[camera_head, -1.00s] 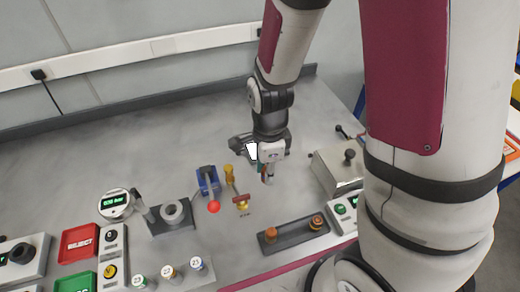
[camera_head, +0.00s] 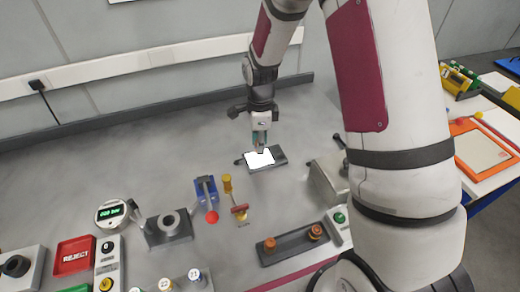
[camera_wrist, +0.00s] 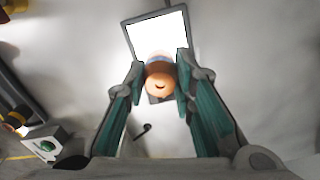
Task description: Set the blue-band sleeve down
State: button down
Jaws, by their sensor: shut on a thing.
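A copper-coloured sleeve with a dark blue band (camera_wrist: 159,82) is between the fingertips of my gripper (camera_wrist: 161,70) in the wrist view. My gripper also shows in the head view (camera_head: 260,139), shut on the sleeve and pointing down over a grey pad with a bright white face (camera_head: 280,157). The pad also shows behind the sleeve in the wrist view (camera_wrist: 171,38). In the head view the sleeve is too small to make out clearly. I cannot tell whether its lower end touches the pad.
A dark tray with two orange pieces (camera_head: 291,242) lies at the front. A blue clamp (camera_head: 206,190) and yellow-and-red clamp (camera_head: 236,200) stand nearer than the pad. A metal box (camera_head: 328,178) is to the right. The bench left of the pad is clear.

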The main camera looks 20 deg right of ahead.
jog(key=shift+w+f, duration=0.15)
jog(key=shift+f, duration=1.6)
jog(key=c, duration=1.3)
grip_release()
jog(key=shift+f, duration=0.15)
jog(key=shift+c, duration=0.2)
